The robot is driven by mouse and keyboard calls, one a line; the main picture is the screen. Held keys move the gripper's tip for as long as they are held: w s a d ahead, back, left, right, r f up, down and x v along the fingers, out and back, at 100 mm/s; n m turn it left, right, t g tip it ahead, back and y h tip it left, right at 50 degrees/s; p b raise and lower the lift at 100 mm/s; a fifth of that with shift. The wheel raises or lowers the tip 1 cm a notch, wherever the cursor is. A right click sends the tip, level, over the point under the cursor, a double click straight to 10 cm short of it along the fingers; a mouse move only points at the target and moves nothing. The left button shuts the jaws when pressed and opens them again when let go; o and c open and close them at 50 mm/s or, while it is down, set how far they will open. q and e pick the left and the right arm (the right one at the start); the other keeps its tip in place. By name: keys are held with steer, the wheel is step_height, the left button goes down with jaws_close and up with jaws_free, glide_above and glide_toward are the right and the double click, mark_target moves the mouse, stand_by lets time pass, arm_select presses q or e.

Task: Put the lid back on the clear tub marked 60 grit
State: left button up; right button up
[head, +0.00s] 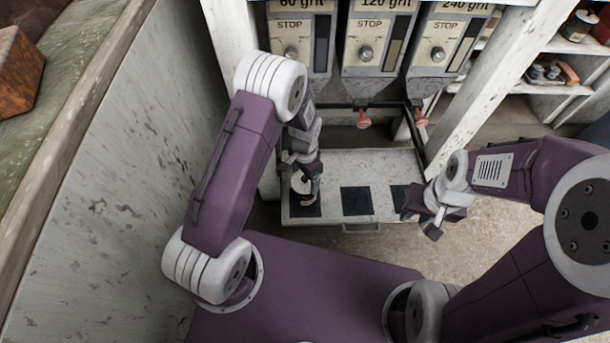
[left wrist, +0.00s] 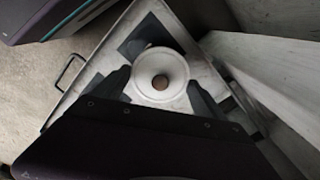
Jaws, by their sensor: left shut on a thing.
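My left gripper (head: 310,180) reaches down over the left end of a pale tray. It is shut on a white round thing with a brown centre (left wrist: 162,75), which sits between its two dark fingers in the left wrist view. The thing also shows, partly covered, in the head view (head: 300,184). I cannot tell whether it is the lid. I cannot make out a clear tub or its marking. My right gripper (head: 424,222) hangs at the tray's right end, with no held thing visible; its jaw opening is unclear.
The pale tray (head: 330,165) has dark squares, one bare in its middle (head: 356,201), and a front handle (head: 361,228). Above stand hoppers marked 60 grit (head: 291,56), 120 grit (head: 366,52) and 240 grit (head: 437,52). White posts flank them. A shelf (head: 560,45) holds items at right.

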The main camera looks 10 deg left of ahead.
arm_select(q)
steer(key=shift+p, duration=0.3)
stand_by(0.6)
steer(key=o, duration=1.2)
steer(key=shift+o, duration=0.2)
step_height(320, 180, up, 7)
steer(key=p, duration=0.7)
steer(key=shift+c, duration=0.9)
jaws_close()
